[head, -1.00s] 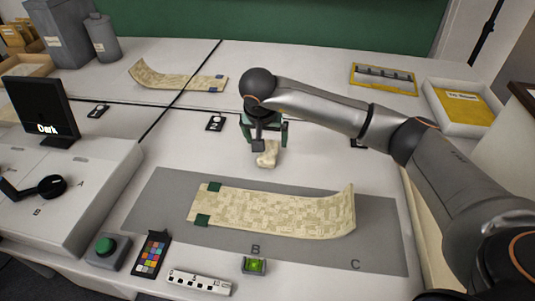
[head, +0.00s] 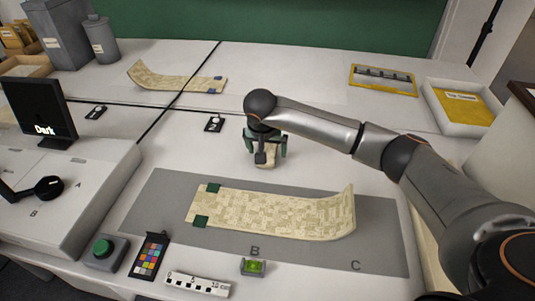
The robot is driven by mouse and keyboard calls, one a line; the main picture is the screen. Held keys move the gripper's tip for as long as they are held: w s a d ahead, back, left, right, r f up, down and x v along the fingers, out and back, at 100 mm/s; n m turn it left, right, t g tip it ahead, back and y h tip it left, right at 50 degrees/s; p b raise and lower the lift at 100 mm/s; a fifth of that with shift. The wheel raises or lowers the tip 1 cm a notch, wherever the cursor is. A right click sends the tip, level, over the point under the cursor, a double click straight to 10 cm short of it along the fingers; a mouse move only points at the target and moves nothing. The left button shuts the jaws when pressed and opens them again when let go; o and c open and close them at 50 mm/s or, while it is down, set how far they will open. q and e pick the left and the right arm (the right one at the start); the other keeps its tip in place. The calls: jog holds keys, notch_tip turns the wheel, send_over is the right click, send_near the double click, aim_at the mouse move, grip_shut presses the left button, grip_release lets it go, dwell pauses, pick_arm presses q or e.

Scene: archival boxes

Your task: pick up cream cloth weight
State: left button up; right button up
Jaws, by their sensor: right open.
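The cream cloth weight (head: 267,161) is a small pale lump on the white table, just behind the grey mat. My right gripper (head: 266,152) is directly over it, pointing down, with its green-tipped fingers open around the upper part of the weight. The gripper hides much of the weight, and I cannot tell whether the fingers touch it. My left gripper is not in view.
A curling patterned strip (head: 275,212) lies on the grey mat (head: 150,215), with green weights (head: 201,222) at its left end. A second strip (head: 170,80) lies further back. A yellow frame (head: 382,79) and a tray (head: 462,107) are at the back right.

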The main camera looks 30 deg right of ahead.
jog(key=shift+f, duration=0.2)
jog(key=shift+c, duration=0.2)
grip_shut()
dwell(0.8)
